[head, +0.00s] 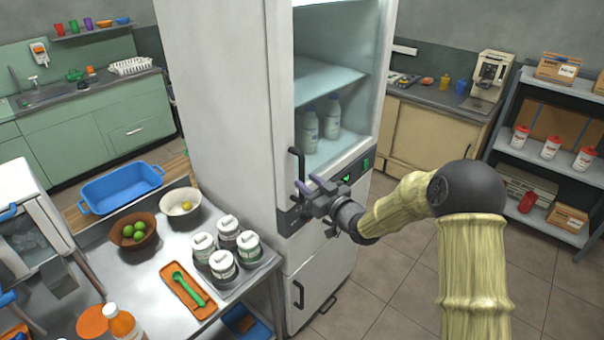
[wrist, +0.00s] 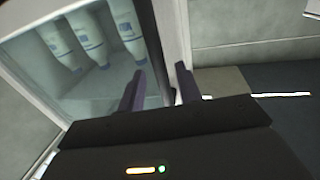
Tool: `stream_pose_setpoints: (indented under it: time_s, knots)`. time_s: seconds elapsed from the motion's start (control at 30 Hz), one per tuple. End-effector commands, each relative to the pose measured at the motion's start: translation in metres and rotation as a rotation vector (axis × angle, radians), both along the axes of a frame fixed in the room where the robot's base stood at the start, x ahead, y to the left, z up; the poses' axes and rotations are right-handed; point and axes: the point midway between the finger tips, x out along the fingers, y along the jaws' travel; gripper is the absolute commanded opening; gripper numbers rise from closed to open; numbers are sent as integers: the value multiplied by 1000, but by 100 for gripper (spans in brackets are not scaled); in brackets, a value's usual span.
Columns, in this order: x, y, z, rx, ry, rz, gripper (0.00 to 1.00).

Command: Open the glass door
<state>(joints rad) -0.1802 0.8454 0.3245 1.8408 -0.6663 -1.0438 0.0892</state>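The tall white fridge (head: 222,110) stands in the middle of the head view. Its glass door (head: 335,75) faces right and looks shut, with bottles (head: 320,122) visible behind the glass. A black vertical handle (head: 296,163) is on the door's left edge. My gripper (head: 306,183) is at the handle's lower part. In the wrist view, my gripper (wrist: 160,70) has its two fingers apart, with the dark handle bar (wrist: 167,50) between them and a gap on each side. The glass door (wrist: 85,60) fills the upper left there. Whether a finger touches the handle is unclear.
A lower white door with a black handle (head: 298,295) is below the glass door. A steel table (head: 165,240) with jars (head: 228,232) and bowls stands left of the fridge. A shelf (head: 535,150) stands at the right. The tiled floor (head: 390,285) before the fridge looks clear.

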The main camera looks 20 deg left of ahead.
Motion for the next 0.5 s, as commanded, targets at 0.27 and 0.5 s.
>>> stream_pose_setpoints:
  time_s: [0.27,0.5]
  knots:
    - [18,28,1,0,1,0,34]
    - [20,30,0,0,1,0,34]
